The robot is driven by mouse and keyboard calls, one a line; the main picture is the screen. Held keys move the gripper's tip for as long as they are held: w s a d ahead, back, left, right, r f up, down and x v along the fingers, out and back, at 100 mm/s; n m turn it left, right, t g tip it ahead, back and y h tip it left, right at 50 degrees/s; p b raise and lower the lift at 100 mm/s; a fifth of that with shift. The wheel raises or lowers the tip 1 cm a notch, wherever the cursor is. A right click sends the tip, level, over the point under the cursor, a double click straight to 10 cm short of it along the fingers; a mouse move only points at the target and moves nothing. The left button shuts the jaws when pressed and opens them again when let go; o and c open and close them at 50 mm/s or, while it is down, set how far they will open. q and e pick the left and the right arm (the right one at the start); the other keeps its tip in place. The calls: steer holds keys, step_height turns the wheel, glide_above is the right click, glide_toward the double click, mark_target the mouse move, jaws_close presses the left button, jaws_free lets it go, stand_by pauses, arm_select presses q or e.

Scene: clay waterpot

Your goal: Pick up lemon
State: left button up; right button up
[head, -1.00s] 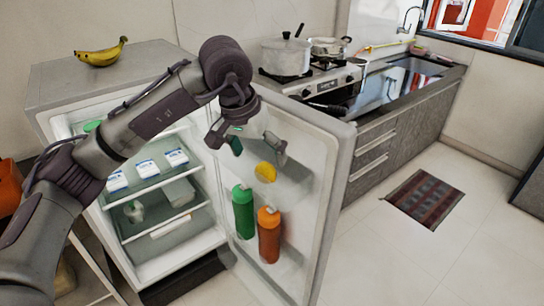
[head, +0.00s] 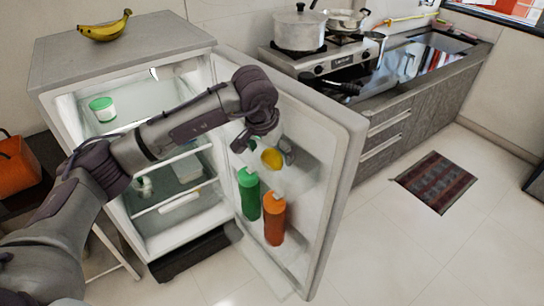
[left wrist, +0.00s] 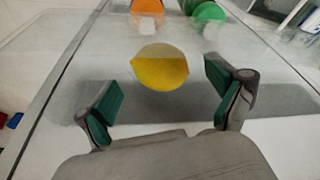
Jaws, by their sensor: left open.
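The yellow lemon (head: 271,159) sits on the upper shelf of the open fridge door (head: 340,150). In the left wrist view the lemon (left wrist: 160,68) lies ahead of and between the two green-padded fingers. My left gripper (head: 267,150) is open, with its fingers spread to either side of the lemon. In the left wrist view the gripper (left wrist: 165,88) holds nothing, and a gap shows between each finger and the lemon. My right gripper is not in view.
A green bottle (head: 249,195) and an orange bottle (head: 274,218) stand lower in the door. Bananas (head: 104,27) lie on the fridge top. A pot (head: 299,28) stands on the stove behind the door. Open floor lies to the right.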

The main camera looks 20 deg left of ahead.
arm_select(q)
steer(key=shift+x, duration=1.5)
steer(key=shift+r, duration=0.1)
steer(key=c, duration=1.3)
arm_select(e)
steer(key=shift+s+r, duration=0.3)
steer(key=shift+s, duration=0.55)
arm_select(q)
steer(key=shift+r, duration=0.1)
